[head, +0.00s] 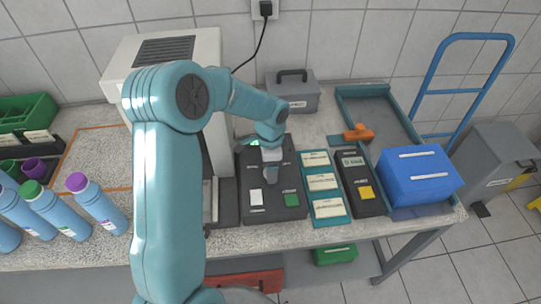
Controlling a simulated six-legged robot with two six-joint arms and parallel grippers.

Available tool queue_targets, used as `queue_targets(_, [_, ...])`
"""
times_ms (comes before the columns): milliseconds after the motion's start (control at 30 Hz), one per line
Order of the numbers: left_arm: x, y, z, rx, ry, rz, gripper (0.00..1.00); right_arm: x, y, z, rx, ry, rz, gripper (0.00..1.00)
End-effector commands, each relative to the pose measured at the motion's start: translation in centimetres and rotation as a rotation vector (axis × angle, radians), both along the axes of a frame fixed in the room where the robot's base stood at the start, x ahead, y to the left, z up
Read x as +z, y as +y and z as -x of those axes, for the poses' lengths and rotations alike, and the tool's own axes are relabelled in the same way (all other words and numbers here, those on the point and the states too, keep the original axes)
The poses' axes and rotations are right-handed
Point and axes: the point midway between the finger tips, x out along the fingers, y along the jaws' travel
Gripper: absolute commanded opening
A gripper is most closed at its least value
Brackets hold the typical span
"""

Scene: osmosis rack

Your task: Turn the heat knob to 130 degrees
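A dark control panel (272,211) lies on the bench in the middle of the head view. My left gripper (271,163) is over the back half of the panel, pointing down. Its fingers are small and partly hidden, so I cannot tell whether they are open or shut. I cannot make out the heat knob or its setting; the gripper covers that area. My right gripper is not in view.
A tall white machine (211,55) stands behind my arm. Right of the panel are a teal card tray (331,219), a dark meter (354,162) and a blue box (424,188). Several blue bottles (95,203) stand at left. A grey case (299,95) is behind.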

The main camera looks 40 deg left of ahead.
Motion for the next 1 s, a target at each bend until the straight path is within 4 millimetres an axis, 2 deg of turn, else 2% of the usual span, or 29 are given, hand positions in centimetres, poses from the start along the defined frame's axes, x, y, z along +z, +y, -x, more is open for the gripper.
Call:
queue_targets(167, [2.9, 0.0, -0.1, 0.0, -0.007, -0.002, 0.7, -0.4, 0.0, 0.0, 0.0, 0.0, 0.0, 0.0])
queue_targets(400, [9.4, 0.0, -0.1, 0.0, -0.01, -0.002, 0.7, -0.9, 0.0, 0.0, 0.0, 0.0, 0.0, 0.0])
queue_targets(600, [13.8, 0.0, 0.0, 0.0, -0.008, -0.001, 0.7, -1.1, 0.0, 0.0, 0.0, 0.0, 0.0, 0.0])
queue_targets(800, [15.9, 0.0, 0.0, -0.001, -0.006, -0.001, 0.7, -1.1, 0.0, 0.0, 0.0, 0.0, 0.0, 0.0])
queue_targets(1000, [16.2, 0.0, 0.0, -0.001, -0.004, 0.0, 0.7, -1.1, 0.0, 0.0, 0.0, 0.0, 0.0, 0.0])
